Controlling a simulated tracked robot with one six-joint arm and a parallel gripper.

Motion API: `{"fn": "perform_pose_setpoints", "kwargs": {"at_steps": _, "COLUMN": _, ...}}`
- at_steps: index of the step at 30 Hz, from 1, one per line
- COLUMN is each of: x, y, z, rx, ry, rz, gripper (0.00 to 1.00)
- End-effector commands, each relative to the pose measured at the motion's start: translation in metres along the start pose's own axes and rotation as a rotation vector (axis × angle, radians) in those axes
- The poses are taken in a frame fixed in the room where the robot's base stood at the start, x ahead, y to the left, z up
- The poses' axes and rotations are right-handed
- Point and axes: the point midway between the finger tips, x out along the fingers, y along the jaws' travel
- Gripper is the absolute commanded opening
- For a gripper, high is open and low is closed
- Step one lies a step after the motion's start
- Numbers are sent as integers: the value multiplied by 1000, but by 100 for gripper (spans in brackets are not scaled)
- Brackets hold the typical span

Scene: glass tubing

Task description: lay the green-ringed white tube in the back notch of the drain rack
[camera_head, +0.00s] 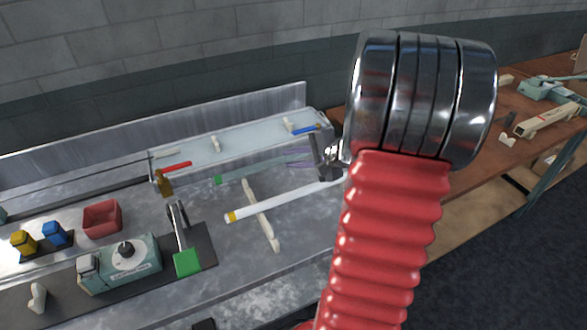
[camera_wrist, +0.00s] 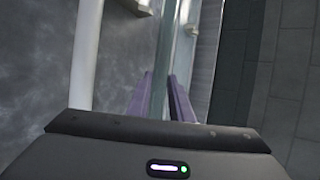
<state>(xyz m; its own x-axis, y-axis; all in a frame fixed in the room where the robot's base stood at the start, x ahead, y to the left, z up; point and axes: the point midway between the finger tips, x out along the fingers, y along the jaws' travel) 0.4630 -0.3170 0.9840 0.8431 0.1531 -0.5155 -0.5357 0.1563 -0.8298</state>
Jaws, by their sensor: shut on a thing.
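The green-ringed tube (camera_head: 265,168) looks clear grey-green rather than white; its green ring (camera_head: 217,180) is at the left end. My gripper (camera_head: 301,164) is shut on it near its right end, with a purple finger on each side in the wrist view (camera_wrist: 162,100). The cream drain rack (camera_head: 263,220) runs from back to front on the bench. A white tube with a yellow ring (camera_head: 280,204) lies across its middle, in front of the held tube. The held tube passes at the rack's back end; I cannot tell whether it touches.
Behind is a pale tray (camera_head: 245,145) with small cream supports and red (camera_head: 176,167) and blue (camera_head: 305,130) pieces. My arm hides the bench at right.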

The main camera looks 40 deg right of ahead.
Motion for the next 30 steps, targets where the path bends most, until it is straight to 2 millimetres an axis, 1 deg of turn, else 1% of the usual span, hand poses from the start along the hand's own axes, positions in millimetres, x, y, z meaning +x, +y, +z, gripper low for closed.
{"fn": "perform_pose_setpoints", "kwargs": {"at_steps": 10, "x": 1, "y": 3, "z": -1, "rx": 1, "ry": 1, "rz": 0, "gripper": 0}}
{"fn": "perform_pose_setpoints", "kwargs": {"at_steps": 18, "x": 16, "y": 27, "z": -8, "rx": 4, "ry": 1, "rz": 1, "gripper": 0}}
{"fn": "perform_pose_setpoints", "kwargs": {"at_steps": 21, "x": 19, "y": 32, "z": -9, "rx": 3, "ry": 2, "rz": 0, "gripper": 0}}
{"fn": "perform_pose_setpoints", "kwargs": {"at_steps": 30, "x": 19, "y": 33, "z": -10, "rx": 1, "ry": 3, "rz": -1, "gripper": 0}}
